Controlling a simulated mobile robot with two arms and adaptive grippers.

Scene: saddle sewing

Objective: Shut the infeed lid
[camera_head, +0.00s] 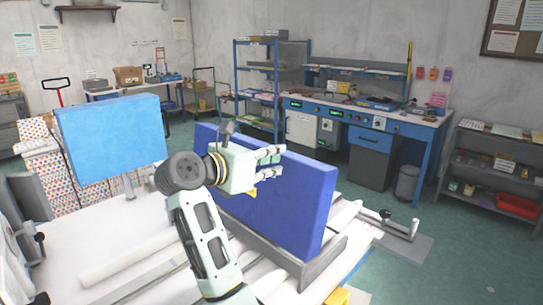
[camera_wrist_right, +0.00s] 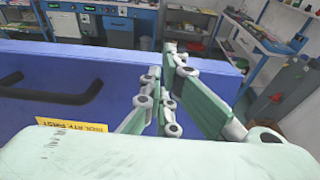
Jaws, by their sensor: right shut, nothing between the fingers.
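A dark blue upright panel (camera_head: 298,195), which looks like the infeed lid, stands open on the white machine (camera_head: 150,262). In the right wrist view the panel (camera_wrist_right: 205,105) carries a black bar handle (camera_wrist_right: 50,90) at left and a yellow label (camera_wrist_right: 72,125). My right gripper (camera_head: 272,162) is shut and empty in front of the panel's upper part. In the right wrist view its fingers (camera_wrist_right: 168,65) overlap the panel's top edge, right of the handle. I cannot tell whether they touch the panel. My left gripper is not in view.
A light blue panel (camera_head: 112,138) stands on a post at the left. White boxes with coloured dots (camera_head: 52,172) are stacked behind it. A blue workbench (camera_head: 365,115) and shelves (camera_head: 500,170) stand farther back. Green floor (camera_head: 440,225) lies clear at the right.

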